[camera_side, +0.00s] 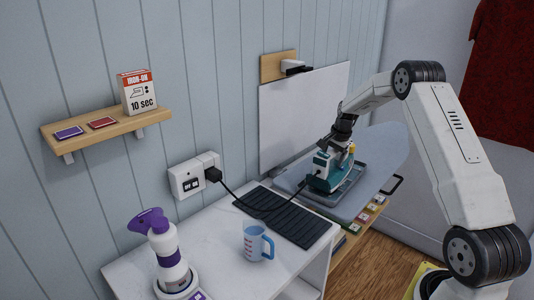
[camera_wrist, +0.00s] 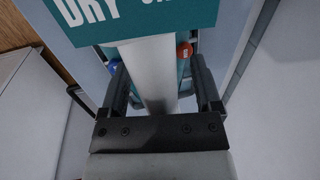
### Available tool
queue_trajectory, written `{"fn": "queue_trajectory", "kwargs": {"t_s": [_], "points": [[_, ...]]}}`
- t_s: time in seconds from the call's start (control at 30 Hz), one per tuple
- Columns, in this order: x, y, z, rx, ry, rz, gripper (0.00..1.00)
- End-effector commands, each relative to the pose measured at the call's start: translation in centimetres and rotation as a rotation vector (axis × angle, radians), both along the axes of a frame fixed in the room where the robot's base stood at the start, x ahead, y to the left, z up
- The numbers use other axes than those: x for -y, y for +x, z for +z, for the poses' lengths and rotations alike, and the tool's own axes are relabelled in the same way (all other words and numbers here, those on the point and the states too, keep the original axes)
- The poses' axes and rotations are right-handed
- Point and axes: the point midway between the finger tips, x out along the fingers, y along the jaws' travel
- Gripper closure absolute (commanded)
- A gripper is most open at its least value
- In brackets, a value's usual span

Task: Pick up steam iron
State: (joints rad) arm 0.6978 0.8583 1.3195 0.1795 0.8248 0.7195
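The steam iron (camera_side: 320,176), white and teal, stands on a grey rest tray on the ironing board in the side view. My gripper (camera_side: 333,150) is down at the top of the iron. In the wrist view, my gripper's two dark fingers (camera_wrist: 160,85) lie on either side of a white bar (camera_wrist: 155,65), which looks like the iron's handle. A gap shows between the bar and the right finger, so the gripper looks open. A red knob (camera_wrist: 184,50) and teal parts show beyond. The fingertips are small and partly hidden in the side view.
The ironing board (camera_side: 385,145) runs along the wall. A black cord runs from the wall outlet (camera_side: 195,175) toward the iron, over a black ribbed mat (camera_side: 285,215). A blue measuring cup (camera_side: 256,241) and a purple-white spray bottle (camera_side: 165,250) stand on the white top.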

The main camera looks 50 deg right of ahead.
Motion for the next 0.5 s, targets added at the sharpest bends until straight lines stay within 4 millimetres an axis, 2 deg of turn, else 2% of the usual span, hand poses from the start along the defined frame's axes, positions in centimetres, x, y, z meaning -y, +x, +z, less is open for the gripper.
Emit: {"fn": "queue_trajectory", "kwargs": {"t_s": [0.03, 0.2, 0.23, 0.27, 0.5], "points": [[0.0, 0.0, 0.01, 0.0, 0.0, 0.0, 0.31], [0.0, 0.0, 0.01, 0.0, 0.0, 0.0, 0.85], [0.0, 0.0, 0.02, 0.0, 0.0, 0.0, 0.95], [0.0, 0.0, 0.02, 0.0, 0.0, 0.0, 1.0], [0.11, 0.13, 0.32, 0.006, -0.005, 0.0, 1.0]]}}
